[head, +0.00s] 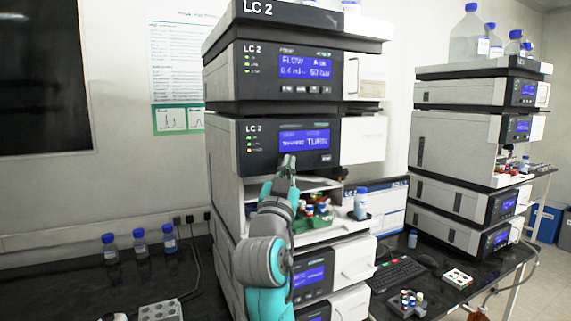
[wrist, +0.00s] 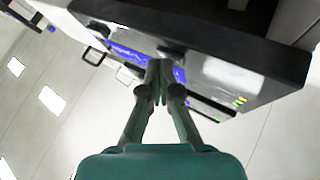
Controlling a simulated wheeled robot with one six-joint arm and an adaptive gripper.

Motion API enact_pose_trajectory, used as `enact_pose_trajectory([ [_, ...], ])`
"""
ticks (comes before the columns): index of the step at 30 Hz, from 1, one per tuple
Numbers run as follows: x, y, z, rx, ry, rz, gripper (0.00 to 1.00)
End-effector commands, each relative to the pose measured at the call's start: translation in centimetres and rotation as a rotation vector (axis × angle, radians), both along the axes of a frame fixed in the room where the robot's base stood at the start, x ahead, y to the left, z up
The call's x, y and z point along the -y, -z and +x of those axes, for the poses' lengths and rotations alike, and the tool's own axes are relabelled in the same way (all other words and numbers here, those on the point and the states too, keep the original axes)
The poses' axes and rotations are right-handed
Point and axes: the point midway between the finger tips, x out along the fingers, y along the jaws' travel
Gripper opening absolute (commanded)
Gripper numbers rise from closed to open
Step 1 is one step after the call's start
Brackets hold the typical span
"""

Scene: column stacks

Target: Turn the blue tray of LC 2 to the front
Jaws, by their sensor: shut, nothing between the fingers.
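The LC 2 stack (head: 225,140) stands in the middle of the head view. Its second module has a blue display (head: 304,139) with text that seems to read "TURN". Below it is an open bay with a green tray (head: 313,222) holding several vials with coloured caps. I cannot make out a blue tray there; my arm hides part of the bay. My gripper (head: 289,160) is shut and empty, its tips at the lower edge of the display panel. In the wrist view the gripper tips (wrist: 158,66) overlap the blue display (wrist: 130,58); I cannot tell whether they touch the panel.
A blue-capped bottle (head: 361,203) stands at the bay's right side. The LC 3 stack (head: 455,130) is at the right. A keyboard (head: 398,272) and a vial rack (head: 407,303) lie on the dark bench. Several small bottles (head: 140,243) stand at the left.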

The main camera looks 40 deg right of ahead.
Motion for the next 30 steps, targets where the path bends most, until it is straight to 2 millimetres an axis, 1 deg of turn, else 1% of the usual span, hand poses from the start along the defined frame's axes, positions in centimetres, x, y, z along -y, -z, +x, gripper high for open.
enact_pose_trajectory([
  [12, -0.4, 0.1, -1.5, -0.001, 0.000, 0.001, 0.00],
  [23, -0.5, 0.0, -1.7, -0.001, 0.000, 0.001, 0.00],
  [30, -1.0, 0.0, -3.5, 0.002, -0.002, 0.000, 0.00],
])
